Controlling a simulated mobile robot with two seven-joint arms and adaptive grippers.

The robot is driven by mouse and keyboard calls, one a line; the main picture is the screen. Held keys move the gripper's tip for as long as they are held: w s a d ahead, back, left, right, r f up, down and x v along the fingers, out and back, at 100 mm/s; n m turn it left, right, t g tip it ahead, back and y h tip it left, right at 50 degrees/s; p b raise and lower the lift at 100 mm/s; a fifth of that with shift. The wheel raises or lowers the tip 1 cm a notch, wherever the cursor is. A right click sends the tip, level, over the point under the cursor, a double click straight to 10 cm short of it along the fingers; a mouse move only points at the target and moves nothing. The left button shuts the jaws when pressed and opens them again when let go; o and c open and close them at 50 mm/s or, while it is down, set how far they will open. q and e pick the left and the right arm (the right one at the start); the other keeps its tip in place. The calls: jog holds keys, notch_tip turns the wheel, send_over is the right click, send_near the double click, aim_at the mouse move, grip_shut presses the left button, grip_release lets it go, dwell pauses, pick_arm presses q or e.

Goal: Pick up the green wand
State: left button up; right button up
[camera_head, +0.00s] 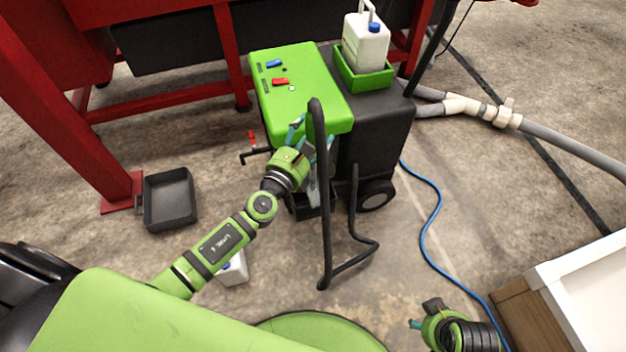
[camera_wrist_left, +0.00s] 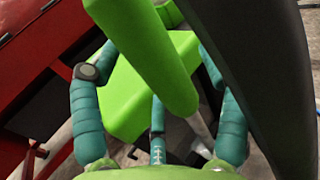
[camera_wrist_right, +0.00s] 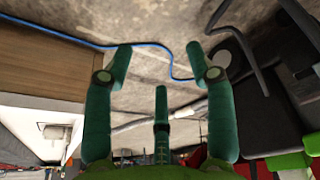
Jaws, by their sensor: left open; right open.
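The green wand (camera_wrist_left: 150,50) is a thick bright green rod with a thin grey lower end. In the left wrist view it slants between the teal fingers of my left gripper (camera_wrist_left: 155,60), which is open around it, with space on both sides. In the head view my left gripper (camera_head: 311,138) is at the front of the green machine, partly behind its black handle, and the wand's green part is mostly hidden. My right gripper (camera_head: 414,323) is open and low at the bottom right. In the right wrist view the right gripper (camera_wrist_right: 160,55) is empty.
The green and black machine (camera_head: 300,80) has a black tubular handle (camera_head: 322,200) close beside my left gripper. A white jug (camera_head: 365,42) stands in a green holder on it. A black tray (camera_head: 170,200), red frame posts, a blue hose (camera_head: 437,205) and grey pipes surround it.

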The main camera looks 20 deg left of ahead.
pick_arm(q)
grip_shut()
jog(key=shift+r, duration=0.1)
